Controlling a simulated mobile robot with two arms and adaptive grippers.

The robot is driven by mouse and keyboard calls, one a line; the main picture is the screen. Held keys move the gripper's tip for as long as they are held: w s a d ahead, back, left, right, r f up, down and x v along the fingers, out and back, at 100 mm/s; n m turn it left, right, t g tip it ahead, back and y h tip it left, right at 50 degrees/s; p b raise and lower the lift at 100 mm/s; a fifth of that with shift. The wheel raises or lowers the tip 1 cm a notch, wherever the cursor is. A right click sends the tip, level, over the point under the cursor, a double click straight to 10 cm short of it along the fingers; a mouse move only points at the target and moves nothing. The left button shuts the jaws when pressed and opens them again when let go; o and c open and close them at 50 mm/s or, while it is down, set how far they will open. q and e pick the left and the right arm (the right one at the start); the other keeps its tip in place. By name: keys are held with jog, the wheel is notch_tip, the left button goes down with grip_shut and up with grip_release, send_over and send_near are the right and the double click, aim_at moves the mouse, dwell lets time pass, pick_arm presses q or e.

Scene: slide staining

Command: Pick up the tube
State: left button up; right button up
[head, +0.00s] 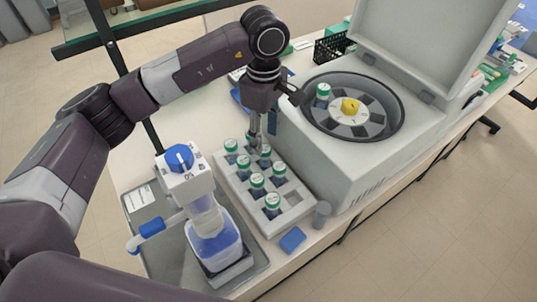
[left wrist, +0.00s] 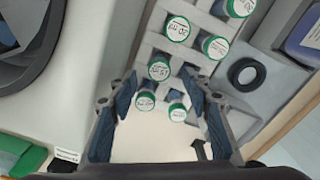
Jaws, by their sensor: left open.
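Several green-capped tubes stand upright in a grey rack (head: 295,212) on the bench, one tube (head: 272,201) at its near end. Another green-capped tube (head: 322,91) sits in the open centrifuge's rotor. My left gripper (head: 262,143) points down over the far end of the rack. In the left wrist view the left gripper (left wrist: 160,98) has its two fingers spread wide, with a tube (left wrist: 146,101) and another tube (left wrist: 177,112) showing between them. Neither finger visibly grips a tube. In the head view the gripper partly hides the far tubes. My right gripper does not show.
The centrifuge (head: 372,160) with its raised lid (head: 425,38) stands right of the rack. A blue-capped dispenser (head: 183,175) on a grey tray (head: 160,262) stands left. A small grey cylinder (head: 321,213) and a blue block (head: 293,240) lie near the bench's front edge.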

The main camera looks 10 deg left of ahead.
aim_at(264, 148)
pick_arm(q)
jog(key=shift+a+f+p, duration=0.1)
jog(key=shift+f+p, duration=0.2)
jog(key=shift+f, duration=0.05)
notch_tip(264, 148, down, 4)
jog(key=shift+w+r+p, duration=0.1)
jog(key=shift+r+p, duration=0.15)
jog(key=shift+p, duration=0.7)
jog(key=shift+f, duration=0.55)
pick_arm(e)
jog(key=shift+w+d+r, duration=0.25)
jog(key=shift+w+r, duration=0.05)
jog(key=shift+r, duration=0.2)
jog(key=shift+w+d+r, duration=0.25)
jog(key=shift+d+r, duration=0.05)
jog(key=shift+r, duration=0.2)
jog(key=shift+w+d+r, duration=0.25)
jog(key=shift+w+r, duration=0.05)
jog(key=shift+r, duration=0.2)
